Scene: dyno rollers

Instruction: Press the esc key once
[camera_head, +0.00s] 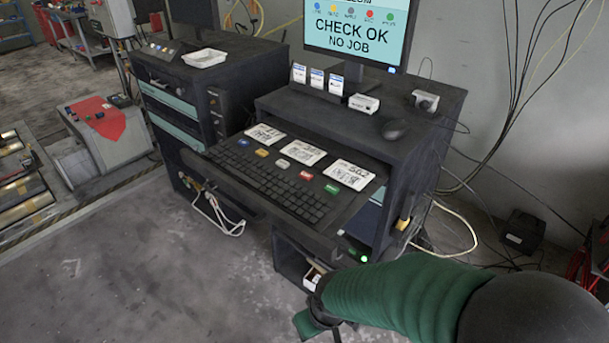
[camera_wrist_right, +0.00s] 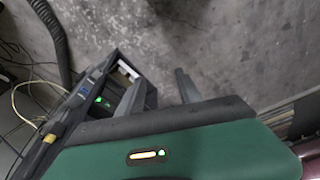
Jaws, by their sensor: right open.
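A black keyboard (camera_head: 268,188) lies on the pull-out shelf of a dark workstation in the head view. Its esc key is too small to tell apart from the others. My right arm comes in from the lower right in a green sleeve. My right gripper (camera_head: 316,326) is low in front of the workstation, below the shelf and well apart from the keyboard; its fingers are partly hidden there. In the right wrist view my right gripper (camera_wrist_right: 160,78) shows two spread fingers with nothing between them. My left gripper is not in view.
Colored buttons and printed cards (camera_head: 303,151) lie behind the keyboard. A mouse (camera_head: 396,130) and a white box (camera_head: 364,103) are on the top. The shelf's front edge (camera_head: 255,208) and hanging cables (camera_head: 222,215) are nearby. Floor at left front is clear.

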